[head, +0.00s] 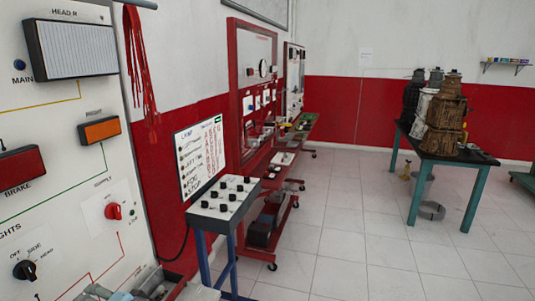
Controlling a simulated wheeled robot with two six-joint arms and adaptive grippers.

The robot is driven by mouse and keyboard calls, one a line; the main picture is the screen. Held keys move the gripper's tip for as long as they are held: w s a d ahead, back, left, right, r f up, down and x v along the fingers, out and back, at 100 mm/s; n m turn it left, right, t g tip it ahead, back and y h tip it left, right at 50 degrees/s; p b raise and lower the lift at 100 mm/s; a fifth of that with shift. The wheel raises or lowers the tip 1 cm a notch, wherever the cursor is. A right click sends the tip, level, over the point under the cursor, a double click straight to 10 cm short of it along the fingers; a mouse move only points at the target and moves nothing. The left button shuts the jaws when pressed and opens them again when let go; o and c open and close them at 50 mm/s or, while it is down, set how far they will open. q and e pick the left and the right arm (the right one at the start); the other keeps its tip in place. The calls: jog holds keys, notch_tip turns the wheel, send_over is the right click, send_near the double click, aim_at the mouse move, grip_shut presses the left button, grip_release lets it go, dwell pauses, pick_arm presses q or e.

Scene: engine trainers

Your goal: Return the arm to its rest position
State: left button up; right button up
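Neither of my grippers can be made out in the head view. No arm of mine is clearly visible. A light trainer panel (60,150) fills the left side, with an orange lamp (100,130), a red knob (113,211) and a black rotary switch (25,270). Grey and pale shapes show at the bottom edge below the panel, partly cut off and too unclear to name.
A switch box (222,198) on a blue stand is close by, right of the panel. Red trainer carts (275,205) line the wall behind it. A table (440,158) with several brown and dark objects stands far right. The tiled floor (370,255) between is clear.

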pick_arm(q)
jog(key=s+d+f+n+h, duration=0.1)
jog(key=s+d+f+h, duration=0.15)
jog(key=s+f, duration=0.4)
jog(key=s+d+f+h, duration=0.1)
jog(key=s+f+h, duration=0.3)
jog(key=s+f, duration=0.3)
jog(key=s+d+f+g+h, duration=0.2)
jog(key=s+d+f+h, duration=0.25)
jog(key=s+d, duration=0.55)
jog(key=s+a+f+g+b, duration=0.1)
jog(key=s+a+f+b, duration=0.1)
jog(key=f, duration=1)
jog(key=s+a+f+b, duration=0.1)
jog(key=s+f+b, duration=0.15)
jog(key=f, duration=0.95)
jog(key=s+f+n+g+b, duration=0.1)
jog(key=s+f+b, duration=0.3)
jog(key=s+f, duration=0.9)
notch_tip(320, 180, down, 3)
jog(key=shift+s+a+f, duration=0.1)
jog(key=shift+s+a, duration=0.15)
jog(key=shift+a, duration=0.2)
